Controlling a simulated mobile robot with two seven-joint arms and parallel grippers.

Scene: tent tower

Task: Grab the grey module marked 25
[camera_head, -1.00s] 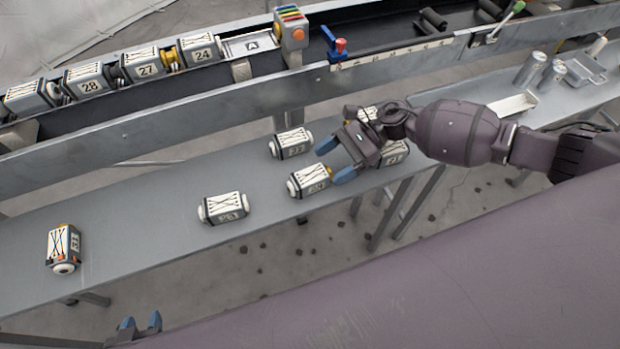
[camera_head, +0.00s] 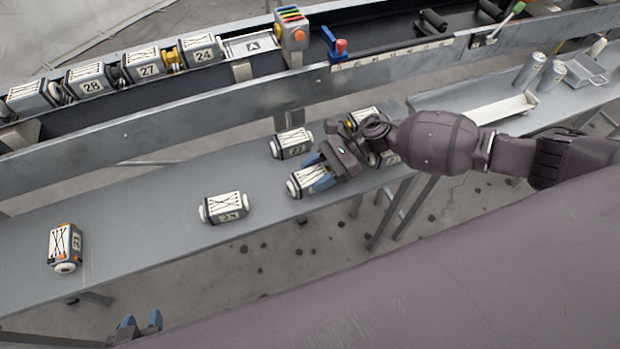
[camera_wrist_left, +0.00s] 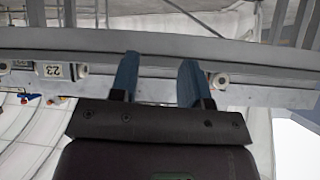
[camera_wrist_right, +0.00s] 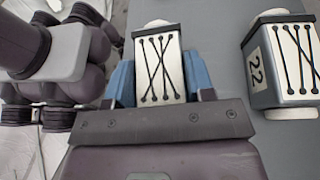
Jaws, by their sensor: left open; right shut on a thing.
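A grey module (camera_head: 302,184) with a white laced top lies on the lower shelf. My right gripper (camera_head: 318,176) is shut on it, one blue finger on each side. In the right wrist view the same module (camera_wrist_right: 158,68) sits between the fingers (camera_wrist_right: 158,85); its number is hidden. A module marked 22 (camera_wrist_right: 285,65) stands beside it, apart from the fingers; it is also in the head view (camera_head: 292,143). My left gripper (camera_head: 140,327) is open and empty at the bottom of the head view, away from the shelf; its fingers (camera_wrist_left: 158,80) show in its wrist view.
Other modules lie on the shelf (camera_head: 150,215): one left of my right gripper (camera_head: 224,207), one at the far left (camera_head: 65,248), and some partly behind my right arm. Modules marked 28, 27 and 24 (camera_head: 201,50) sit in the rail above. A metal rail beam (camera_head: 180,115) runs behind the shelf.

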